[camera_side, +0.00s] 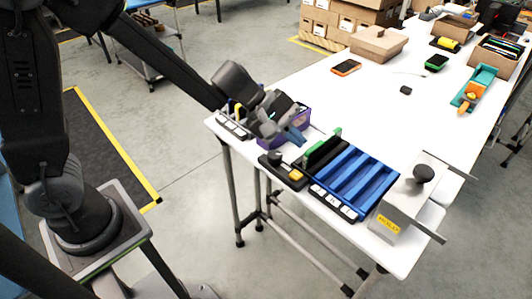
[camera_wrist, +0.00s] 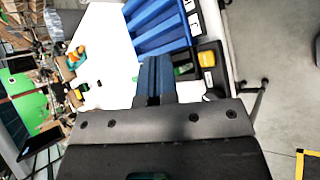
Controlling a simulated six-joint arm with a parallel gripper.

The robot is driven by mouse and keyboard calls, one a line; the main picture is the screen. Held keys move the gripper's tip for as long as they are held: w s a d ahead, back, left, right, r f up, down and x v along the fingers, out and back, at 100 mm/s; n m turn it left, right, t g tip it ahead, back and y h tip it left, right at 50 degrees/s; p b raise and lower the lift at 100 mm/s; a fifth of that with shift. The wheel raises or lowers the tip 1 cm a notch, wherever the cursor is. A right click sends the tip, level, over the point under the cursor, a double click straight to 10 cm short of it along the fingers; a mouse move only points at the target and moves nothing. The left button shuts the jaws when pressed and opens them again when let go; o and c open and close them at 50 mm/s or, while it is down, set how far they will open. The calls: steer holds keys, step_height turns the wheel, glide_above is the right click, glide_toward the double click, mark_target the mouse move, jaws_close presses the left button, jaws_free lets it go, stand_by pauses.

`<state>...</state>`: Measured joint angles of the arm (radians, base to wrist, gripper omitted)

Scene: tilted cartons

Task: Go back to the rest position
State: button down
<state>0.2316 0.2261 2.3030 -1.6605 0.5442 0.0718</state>
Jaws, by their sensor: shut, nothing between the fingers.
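My gripper (camera_side: 293,135) is over the near left end of the white table (camera_side: 375,100) in the side view, in front of a purple bin (camera_side: 303,116). Its fingers are shut together and hold nothing; they also show in the wrist view (camera_wrist: 155,75). A black tray with a yellow block (camera_side: 296,175) lies just below and right of the gripper. The gripper hides part of the purple bin, and I cannot tell whether it touches the bin.
A blue slotted rack (camera_side: 358,180) stands right of the black tray, then a grey metal box with a black knob (camera_side: 408,195). An orange-edged device (camera_side: 346,68) and open cartons (camera_side: 378,43) are farther back. The table's middle is mostly clear.

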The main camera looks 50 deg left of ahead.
steer(key=s+a+r+m+g+y, duration=0.1)
steer(key=s+a+r+m, duration=0.2)
steer(key=s+r+m, duration=0.65)
steer(key=s+a+m+t+y, duration=0.1)
steer(key=s+a+m+y, duration=0.3)
steer(key=s+a+y, duration=0.3)
steer(key=s+a, duration=0.3)
steer(key=shift+s+a+r, duration=0.2)
steer(key=shift+s+r, duration=0.05)
steer(key=shift+s, duration=0.15)
